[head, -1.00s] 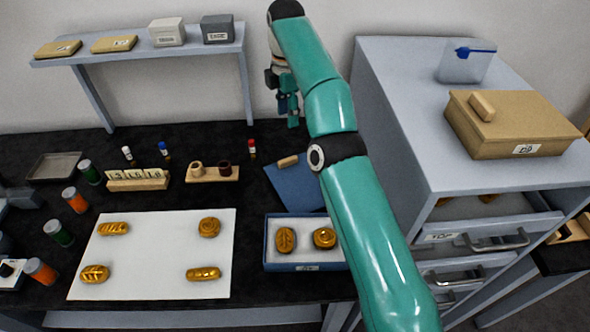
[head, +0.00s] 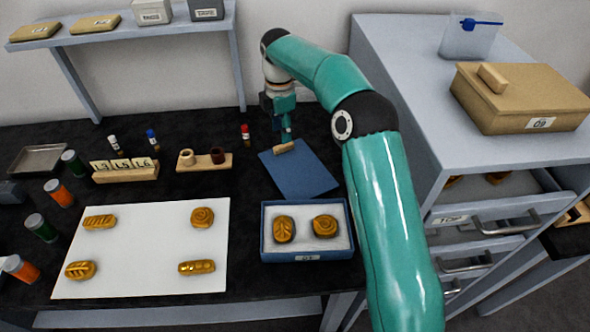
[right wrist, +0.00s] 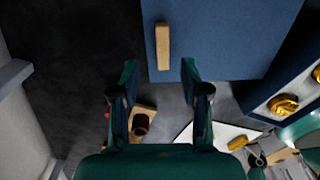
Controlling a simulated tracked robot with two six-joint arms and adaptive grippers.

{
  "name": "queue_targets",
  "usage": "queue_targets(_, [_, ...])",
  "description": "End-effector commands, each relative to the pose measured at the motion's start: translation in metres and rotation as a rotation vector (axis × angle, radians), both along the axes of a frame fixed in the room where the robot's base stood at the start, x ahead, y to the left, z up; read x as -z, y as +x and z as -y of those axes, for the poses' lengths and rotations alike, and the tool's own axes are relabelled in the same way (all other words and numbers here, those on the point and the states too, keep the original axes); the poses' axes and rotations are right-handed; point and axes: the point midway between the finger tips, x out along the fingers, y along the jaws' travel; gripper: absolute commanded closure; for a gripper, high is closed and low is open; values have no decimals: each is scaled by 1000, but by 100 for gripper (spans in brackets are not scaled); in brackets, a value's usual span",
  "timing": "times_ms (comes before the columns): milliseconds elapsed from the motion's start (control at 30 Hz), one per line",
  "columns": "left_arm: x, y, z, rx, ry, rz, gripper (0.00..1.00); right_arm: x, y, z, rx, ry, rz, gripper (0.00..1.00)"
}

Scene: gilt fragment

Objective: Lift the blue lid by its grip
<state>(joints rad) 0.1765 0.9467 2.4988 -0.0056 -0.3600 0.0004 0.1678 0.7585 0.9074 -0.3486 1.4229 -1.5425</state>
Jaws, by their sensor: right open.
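The blue lid (head: 303,177) lies flat on the black table behind the blue box, with a wooden bar grip (head: 284,147) near its back left edge. My right gripper (head: 286,133) is low above the table at the grip, overlapping it in the head view. In the right wrist view the lid (right wrist: 215,40) is ahead of the open, empty fingers (right wrist: 159,78). The grip (right wrist: 162,45) lines up with the gap between the fingertips, just past them. I cannot tell whether the fingers touch anything. My left gripper is not in view.
The blue box (head: 307,256) with two gilt pieces stands in front of the lid. A wooden holder (head: 204,168) with two small cups is left of it. A grey drawer cabinet (head: 420,110) rises on the right. A white sheet (head: 145,245) with gilt pieces lies left.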

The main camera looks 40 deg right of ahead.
Motion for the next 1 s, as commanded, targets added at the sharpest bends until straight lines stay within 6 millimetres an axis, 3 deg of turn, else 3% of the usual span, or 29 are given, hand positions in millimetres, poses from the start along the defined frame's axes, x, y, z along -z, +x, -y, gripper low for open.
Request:
queue_targets(300, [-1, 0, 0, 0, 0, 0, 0, 42, -4, 2, 0, 1, -4, 54])
queue_targets(600, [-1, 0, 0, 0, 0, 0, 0, 47, -4, 2, 0, 0, -1, 54])
queue_targets(900, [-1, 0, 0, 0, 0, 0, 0, 47, -3, 2, -1, 0, -1, 100])
queue_targets(1000, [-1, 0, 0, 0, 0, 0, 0, 47, -3, 2, -1, 0, -1, 100])
